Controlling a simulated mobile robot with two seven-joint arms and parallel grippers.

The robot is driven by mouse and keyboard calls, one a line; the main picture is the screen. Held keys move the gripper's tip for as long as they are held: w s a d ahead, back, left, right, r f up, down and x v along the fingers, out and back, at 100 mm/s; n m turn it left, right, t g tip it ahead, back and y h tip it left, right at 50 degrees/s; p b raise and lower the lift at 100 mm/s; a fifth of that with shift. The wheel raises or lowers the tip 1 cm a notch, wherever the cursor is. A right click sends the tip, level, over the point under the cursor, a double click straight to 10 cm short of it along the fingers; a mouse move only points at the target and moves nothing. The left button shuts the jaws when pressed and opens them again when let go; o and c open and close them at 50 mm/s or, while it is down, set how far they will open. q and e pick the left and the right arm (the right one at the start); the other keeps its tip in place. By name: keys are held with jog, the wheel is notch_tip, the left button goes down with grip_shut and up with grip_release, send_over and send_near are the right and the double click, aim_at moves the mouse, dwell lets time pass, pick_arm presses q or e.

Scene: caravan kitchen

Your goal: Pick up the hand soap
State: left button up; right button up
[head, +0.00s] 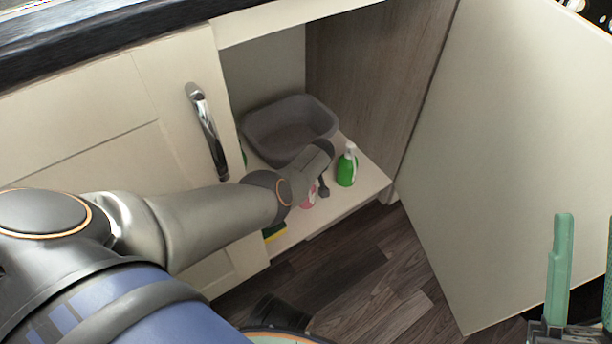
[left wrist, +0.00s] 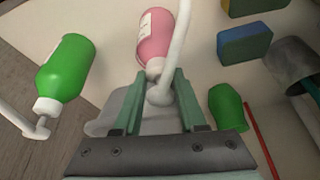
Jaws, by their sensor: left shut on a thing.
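The hand soap appears to be the pink bottle with a white pump (left wrist: 155,40). In the head view only a little of the pink bottle (head: 308,201) shows beside my left arm. My left gripper (left wrist: 163,82) is shut on the white pump end, with the pump between its green fingers. In the head view my left gripper (head: 323,188) is inside the open cabinet, partly hidden by its own wrist. My right gripper (head: 585,225) is at the lower right edge, with its fingers apart and nothing seen between them.
A green pump bottle (head: 346,170) stands right of my left gripper, near the shelf's front; it also shows in the left wrist view (left wrist: 66,68). A grey tub (head: 262,147) is behind. Sponges (left wrist: 244,46) and a green item (left wrist: 226,107) lie nearby. The open door (head: 510,130) bounds the right.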

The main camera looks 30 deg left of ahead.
pick_arm(q)
grip_shut()
dwell(0.8)
